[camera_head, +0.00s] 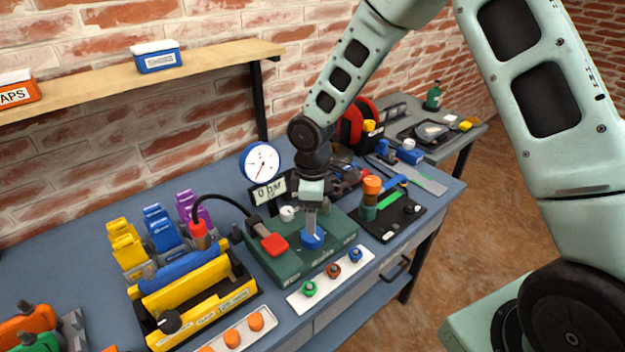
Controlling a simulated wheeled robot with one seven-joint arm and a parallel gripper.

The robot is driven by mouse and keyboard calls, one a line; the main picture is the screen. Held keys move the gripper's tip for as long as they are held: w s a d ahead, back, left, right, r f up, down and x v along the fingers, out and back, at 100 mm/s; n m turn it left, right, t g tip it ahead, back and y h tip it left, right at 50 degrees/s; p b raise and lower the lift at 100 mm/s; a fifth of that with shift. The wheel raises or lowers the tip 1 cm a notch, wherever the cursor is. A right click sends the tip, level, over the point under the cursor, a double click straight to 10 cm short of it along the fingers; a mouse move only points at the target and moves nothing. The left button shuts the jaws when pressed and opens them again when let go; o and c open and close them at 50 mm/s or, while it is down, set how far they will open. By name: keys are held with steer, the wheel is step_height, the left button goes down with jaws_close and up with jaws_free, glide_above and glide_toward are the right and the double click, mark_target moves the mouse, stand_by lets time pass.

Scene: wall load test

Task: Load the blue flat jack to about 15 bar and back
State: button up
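A green pump-like box (280,262) stands on the blue workbench, with a blue knob (313,240) on its front top, a red block (274,245) and a black hose. My gripper (311,226) points straight down at the blue knob, its fingers at or just above it. Whether they grip it is too small to tell. A blue-rimmed dial gauge (261,162) stands behind the box. A small display (268,191) below the gauge reads 0 bar. A blue clip-like piece (161,228) stands between yellow and purple ones at left. I cannot tell which thing is the flat jack.
A white strip (331,283) with green, brown and blue knobs lies before the box. A yellow tray (200,300) with a blue handle stands left. A black tray (391,219) with an orange-topped tool is at right. A wooden shelf (205,66) runs along the brick wall.

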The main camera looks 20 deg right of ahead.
step_height(320, 180, up, 10)
steer(key=shift+b, duration=0.35)
stand_by(1.3)
steer(key=s+a+r+m, duration=0.2)
steer(key=s+a, duration=0.1)
steer(key=s, duration=1)
steer(key=s+a+r+m, duration=0.3)
steer(key=s, duration=1.1)
steer(key=shift+a+y, duration=0.2)
steer(key=shift+y, duration=0.1)
steer(key=shift+w, duration=0.1)
